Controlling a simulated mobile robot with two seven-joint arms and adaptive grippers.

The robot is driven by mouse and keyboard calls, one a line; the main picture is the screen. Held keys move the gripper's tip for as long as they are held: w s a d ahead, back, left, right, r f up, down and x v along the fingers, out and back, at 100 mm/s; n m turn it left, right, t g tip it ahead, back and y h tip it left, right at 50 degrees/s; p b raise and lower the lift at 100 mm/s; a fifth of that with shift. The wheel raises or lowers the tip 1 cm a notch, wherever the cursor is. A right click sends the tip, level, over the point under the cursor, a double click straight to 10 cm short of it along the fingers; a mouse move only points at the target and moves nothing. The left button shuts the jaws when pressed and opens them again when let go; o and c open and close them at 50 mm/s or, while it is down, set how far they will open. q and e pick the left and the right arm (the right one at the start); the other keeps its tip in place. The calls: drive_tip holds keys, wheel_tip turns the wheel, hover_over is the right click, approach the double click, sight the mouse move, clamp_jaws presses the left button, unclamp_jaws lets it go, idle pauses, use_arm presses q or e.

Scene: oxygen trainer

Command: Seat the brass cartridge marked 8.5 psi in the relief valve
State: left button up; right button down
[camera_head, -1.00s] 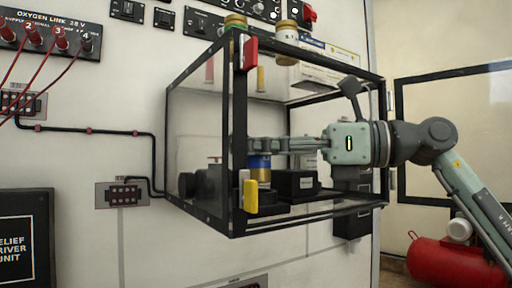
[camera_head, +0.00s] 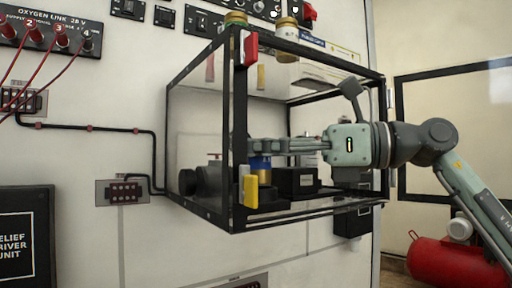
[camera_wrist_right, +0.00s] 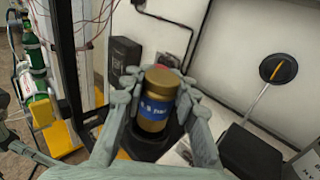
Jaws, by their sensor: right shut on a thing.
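My right gripper (camera_head: 256,147) reaches into the clear, black-framed box from the right. It is shut on a brass cartridge with a blue band (camera_head: 260,163). In the right wrist view the fingers flank the cartridge (camera_wrist_right: 155,122), which stands roughly upright; its white band marking is too blurred to read surely. Just below it is a dark round base (camera_wrist_right: 143,147), which seems to be the relief valve (camera_head: 268,196). Whether the cartridge touches or enters it I cannot tell; the yellow tag and frame post partly hide this in the head view. My left gripper is not in view.
Two other cartridges, one green-banded (camera_head: 236,19) and one white-banded (camera_head: 286,42), stand on the box top. A red tag (camera_head: 250,48) and a yellow tag (camera_head: 250,191) hang at the front post (camera_head: 239,120). A black block (camera_head: 294,181) sits right of the valve.

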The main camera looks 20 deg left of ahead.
drive_tip(key=shift+f+b, duration=0.75)
drive_tip(key=shift+f, duration=0.35)
drive_tip(key=c, duration=1.1)
unclamp_jaws()
drive_tip(key=shift+d, duration=0.1)
drive_tip(key=w+d, duration=0.1)
drive_tip(key=d, duration=1.1)
drive_tip(key=shift+a+r, duration=0.1)
